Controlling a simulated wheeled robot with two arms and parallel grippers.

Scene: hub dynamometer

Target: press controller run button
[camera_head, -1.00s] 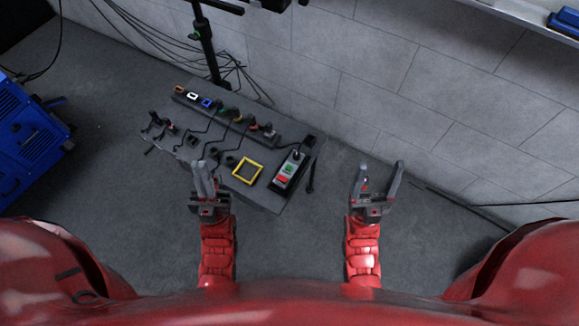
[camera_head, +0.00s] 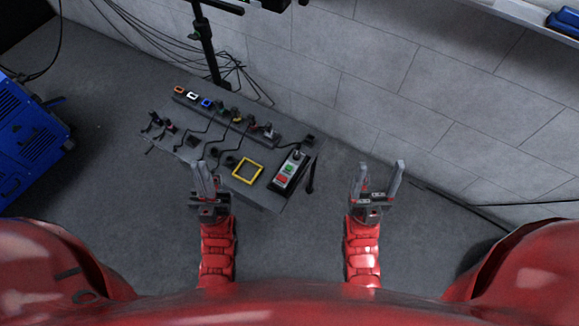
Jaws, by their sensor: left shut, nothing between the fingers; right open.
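Which button is the run button cannot be read. My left gripper (camera_head: 205,168) is shut and empty, at the board's near edge, left of the controller and apart from it. My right gripper (camera_head: 382,172) is open and empty over the floor, to the right of the controller.
A yellow square frame (camera_head: 247,180) lies left of the controller. A dark strip (camera_head: 220,113) with several coloured sockets and cables runs along the board's far side. A black stand (camera_head: 207,50) rises behind. A blue machine (camera_head: 28,135) stands at left.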

